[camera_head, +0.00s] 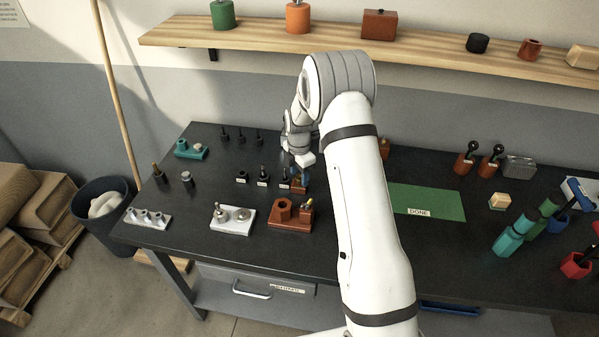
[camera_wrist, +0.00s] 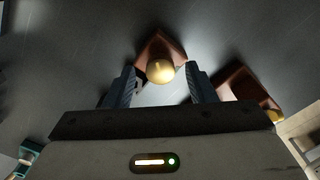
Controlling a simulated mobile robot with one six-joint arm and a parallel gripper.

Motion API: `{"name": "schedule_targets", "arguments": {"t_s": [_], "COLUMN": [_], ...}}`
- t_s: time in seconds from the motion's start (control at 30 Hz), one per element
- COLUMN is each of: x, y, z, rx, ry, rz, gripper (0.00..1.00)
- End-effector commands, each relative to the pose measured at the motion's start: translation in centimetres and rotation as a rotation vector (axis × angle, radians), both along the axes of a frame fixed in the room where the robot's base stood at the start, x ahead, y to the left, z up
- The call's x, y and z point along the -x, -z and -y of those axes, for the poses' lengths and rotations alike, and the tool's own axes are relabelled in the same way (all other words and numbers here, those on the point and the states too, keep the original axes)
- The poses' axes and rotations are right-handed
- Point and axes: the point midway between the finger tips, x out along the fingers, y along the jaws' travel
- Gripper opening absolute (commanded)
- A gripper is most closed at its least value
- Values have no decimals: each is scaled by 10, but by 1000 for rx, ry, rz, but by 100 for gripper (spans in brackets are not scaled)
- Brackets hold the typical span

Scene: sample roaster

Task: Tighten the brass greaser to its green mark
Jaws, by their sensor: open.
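The brass greaser (camera_wrist: 160,71) shows in the wrist view as a round brass cap on a small orange-brown block (camera_wrist: 153,46). My gripper (camera_wrist: 160,87) is open, with one dark finger on each side of the cap. A gap shows between the cap and each finger, most clearly on the left. In the head view my gripper (camera_head: 294,178) is low over the bench at this block (camera_head: 300,188), and it partly hides the cap. I cannot make out a green mark on the block in either view.
A larger orange-brown block (camera_head: 287,217) with a brass piece stands just in front, close to my gripper. A white plate with knobs (camera_head: 233,218) is left of it. Small dark pieces (camera_head: 241,176) stand left of the gripper. A green DONE mat (camera_head: 428,202) lies clear at right.

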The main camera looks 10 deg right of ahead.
Motion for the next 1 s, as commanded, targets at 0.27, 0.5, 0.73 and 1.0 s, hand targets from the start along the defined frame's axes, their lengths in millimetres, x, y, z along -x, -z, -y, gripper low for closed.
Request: {"name": "schedule_targets", "arguments": {"t_s": [0.27, 0.5, 0.73, 1.0], "x": [0, 0, 0, 0], "y": [5, 4, 4, 5], "z": [0, 1, 1, 1], "rx": [0, 0, 0, 1], "ry": [1, 2, 3, 8], "rz": [1, 1, 1, 1], "gripper": [50, 35, 16, 6]}}
